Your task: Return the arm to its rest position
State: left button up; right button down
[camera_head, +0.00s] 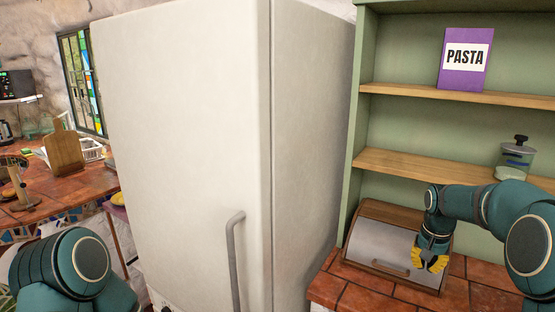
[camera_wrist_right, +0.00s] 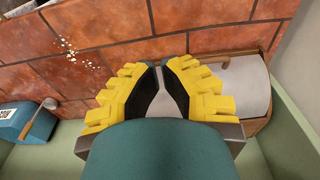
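My right arm reaches in from the right in the head view. My right gripper (camera_head: 430,262), with yellow ridged fingers, hangs close in front of the bread box (camera_head: 380,240), which has a grey lid and wooden frame. The lid looks closed. In the right wrist view the gripper (camera_wrist_right: 161,70) points down at the counter, its black inner pads a little apart and nothing held between them. The bread box (camera_wrist_right: 242,85) lies behind and right of the fingers there. Part of my left arm shows at lower left of the head view; its gripper is out of view.
A tall cream fridge (camera_head: 180,130) fills the middle. Green shelves (camera_head: 410,130) hold a purple pasta box (camera_head: 465,58) and a glass jar (camera_head: 514,160) near my right arm. The tiled counter (camera_wrist_right: 205,16) has crumbs; a blue box (camera_wrist_right: 20,121) lies at its left.

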jog(key=s+a+f+n+y+b, duration=0.1)
jog(key=a+f, duration=0.3)
jog(key=f, duration=0.3)
jog(key=s+a+f+n, duration=0.1)
jog(key=a+f, duration=0.4)
jog(key=f, duration=0.3)
pick_arm(q)
jog(key=f+b, duration=0.1)
jog(key=s+f+b, duration=0.1)
jog(key=f, duration=0.1)
jog(key=shift+d+f, duration=0.1)
jog(key=shift+w, duration=0.1)
jog(key=shift+c, duration=0.4)
pick_arm(e)
jog(key=s+a+f+n+y, duration=0.1)
jog(key=s+a+f, duration=0.7)
jog(key=s, duration=0.3)
jog(key=s+a+f+n+t+y, duration=0.1)
jog(key=s+a+f+y, duration=0.1)
jog(key=s+a+f, duration=0.6)
jog(key=s+a, duration=0.2)
jog(key=s, duration=0.1)
jog(key=shift+s+a+n+y, duration=0.3)
